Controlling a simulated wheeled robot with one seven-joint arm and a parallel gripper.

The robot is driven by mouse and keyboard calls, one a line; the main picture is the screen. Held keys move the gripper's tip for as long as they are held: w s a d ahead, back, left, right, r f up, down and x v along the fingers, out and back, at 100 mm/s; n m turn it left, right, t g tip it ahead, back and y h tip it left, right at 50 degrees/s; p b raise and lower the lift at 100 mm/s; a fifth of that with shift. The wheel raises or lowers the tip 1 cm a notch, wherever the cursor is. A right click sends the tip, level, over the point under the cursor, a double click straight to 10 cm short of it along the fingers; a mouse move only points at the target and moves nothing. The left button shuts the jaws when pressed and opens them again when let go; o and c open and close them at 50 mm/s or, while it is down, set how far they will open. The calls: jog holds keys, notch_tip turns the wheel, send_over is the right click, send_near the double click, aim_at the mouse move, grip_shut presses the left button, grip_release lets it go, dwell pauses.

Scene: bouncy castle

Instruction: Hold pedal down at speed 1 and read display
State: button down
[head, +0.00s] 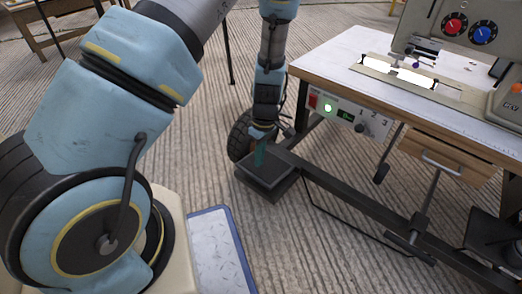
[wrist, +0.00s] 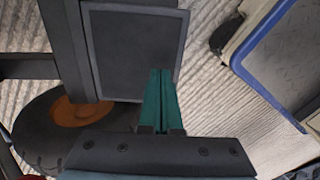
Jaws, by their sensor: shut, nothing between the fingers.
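The pedal (head: 275,185) is a dark, flat, rectangular plate low by the sewing table's frame. In the wrist view the pedal (wrist: 125,45) fills the upper middle. My gripper (head: 259,158) points down with its teal fingers over the pedal's upper surface. In the wrist view the fingers (wrist: 162,85) are together and empty, over the pedal's near right part. I cannot tell whether they touch or press it. The control panel (head: 350,117) under the tabletop has a red switch, a lit green button, a speed knob (head: 360,128) and a small dark display (head: 345,115), whose digits are too small to read.
The sewing machine (head: 455,35) stands on the table (head: 340,65). A wooden drawer (head: 440,160) and dark frame bars are below. A wheel (head: 239,138) is beside the pedal. A blue-edged panel (head: 218,255) is at the lower middle. Striped floor lies open left of the pedal.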

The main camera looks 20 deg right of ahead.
jog(key=shift+s+a+f+b, duration=0.1)
jog(key=shift+f+b, duration=0.3)
jog(key=shift+f, duration=0.75)
